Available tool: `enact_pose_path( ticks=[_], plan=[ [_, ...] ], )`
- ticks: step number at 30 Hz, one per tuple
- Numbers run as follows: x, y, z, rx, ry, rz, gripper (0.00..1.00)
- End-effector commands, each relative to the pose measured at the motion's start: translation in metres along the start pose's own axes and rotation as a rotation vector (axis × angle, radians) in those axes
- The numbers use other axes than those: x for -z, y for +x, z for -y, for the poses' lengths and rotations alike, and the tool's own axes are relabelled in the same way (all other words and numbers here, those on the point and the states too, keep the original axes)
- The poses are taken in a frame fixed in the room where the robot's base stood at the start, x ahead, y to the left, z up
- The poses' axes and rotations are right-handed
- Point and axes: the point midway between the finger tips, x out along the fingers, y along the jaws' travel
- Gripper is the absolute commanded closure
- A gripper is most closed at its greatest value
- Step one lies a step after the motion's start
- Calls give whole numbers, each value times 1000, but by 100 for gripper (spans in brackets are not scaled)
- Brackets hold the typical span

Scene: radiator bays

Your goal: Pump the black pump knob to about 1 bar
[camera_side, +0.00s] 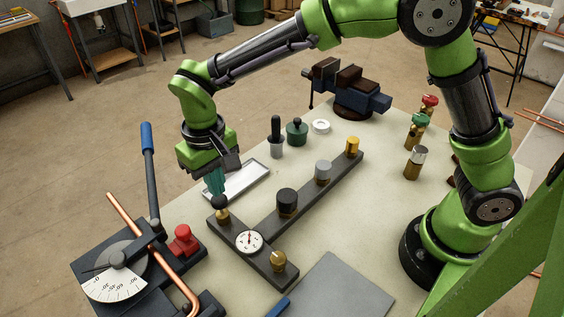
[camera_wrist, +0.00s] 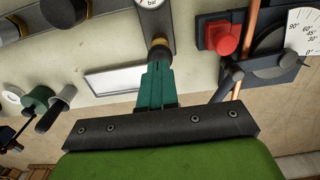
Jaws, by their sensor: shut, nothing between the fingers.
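A small black knob (camera_side: 221,201) on a brass base stands at the near-left end of the dark manifold bar (camera_side: 262,219). I take it to be the pump knob. My gripper (camera_side: 217,191) points down with its teal fingers shut and empty, right over the knob; whether they touch cannot be told. In the wrist view my gripper (camera_wrist: 158,66) hides most of the knob, and a brass part (camera_wrist: 159,43) shows beyond the tips. The round white gauge (camera_side: 249,241) sits on the bar beside the knob. Its needle is too small to read surely; in the wrist view it is cut off.
A wider black cap (camera_side: 287,199), a grey cap (camera_side: 323,170) and a brass fitting (camera_side: 278,260) stand on the manifold. A pipe bender (camera_side: 118,265) with a copper pipe and red block is at left. A white tray (camera_side: 243,182) lies behind my gripper. A vise (camera_side: 347,90) stands at the back.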

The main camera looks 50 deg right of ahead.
Motion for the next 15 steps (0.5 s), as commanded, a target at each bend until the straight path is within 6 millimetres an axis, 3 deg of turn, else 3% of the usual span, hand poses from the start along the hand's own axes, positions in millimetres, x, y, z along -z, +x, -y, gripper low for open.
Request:
enact_pose_path(
  ticks=[15],
  plan=[
    [0,14,0,0,0,1,100]
  ],
)
